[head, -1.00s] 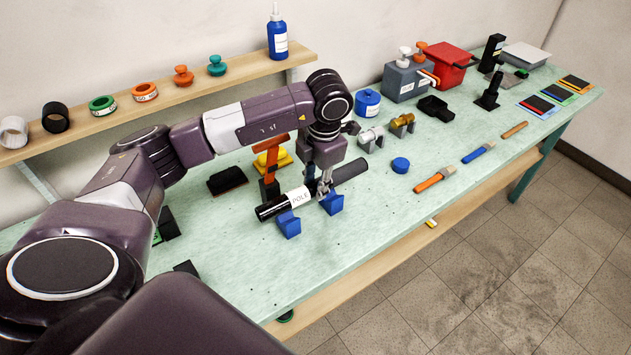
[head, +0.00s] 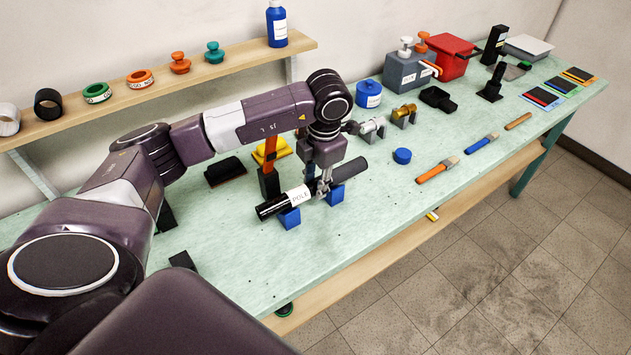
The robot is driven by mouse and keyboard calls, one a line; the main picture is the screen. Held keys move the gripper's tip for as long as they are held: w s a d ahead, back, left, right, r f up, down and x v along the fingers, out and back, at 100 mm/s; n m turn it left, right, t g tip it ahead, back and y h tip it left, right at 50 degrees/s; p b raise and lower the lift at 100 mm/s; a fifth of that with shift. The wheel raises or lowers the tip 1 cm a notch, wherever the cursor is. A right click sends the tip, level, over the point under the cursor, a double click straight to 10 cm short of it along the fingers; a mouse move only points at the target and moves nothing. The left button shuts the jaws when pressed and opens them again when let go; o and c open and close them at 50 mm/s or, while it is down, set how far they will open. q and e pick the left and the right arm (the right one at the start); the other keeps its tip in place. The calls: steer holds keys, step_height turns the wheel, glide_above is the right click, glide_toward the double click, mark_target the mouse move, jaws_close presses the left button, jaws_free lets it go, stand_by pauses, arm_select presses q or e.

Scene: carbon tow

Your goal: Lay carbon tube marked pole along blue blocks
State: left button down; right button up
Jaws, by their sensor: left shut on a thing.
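The black carbon tube (head: 272,206) carries a white label reading POLE. It lies slantwise across the two blue blocks, the left one (head: 290,219) under its labelled part and the right one (head: 336,195) under its far part. It looks in contact with both or very close to them; I cannot tell exactly. My left gripper (head: 324,188) points down and is shut on the tube between the blocks, just right of the label. The fingers hide a short stretch of the tube. My right gripper is not in view.
A black post with an orange top (head: 269,180) stands close behind the tube's left part. A blue puck (head: 402,156), an orange-handled brush (head: 437,172) and silver and gold fittings (head: 372,128) lie to the right. The bench (head: 370,215) is clear in front of the blocks.

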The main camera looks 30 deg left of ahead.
arm_select(q)
steer(key=shift+f, duration=0.3)
steer(key=c, duration=1.4)
jaws_free()
steer(key=o, duration=0.5)
steer(key=shift+o, duration=0.2)
steer(key=shift+r, duration=0.1)
steer(key=shift+r+p, duration=1.9)
steer(key=shift+r, duration=1.55)
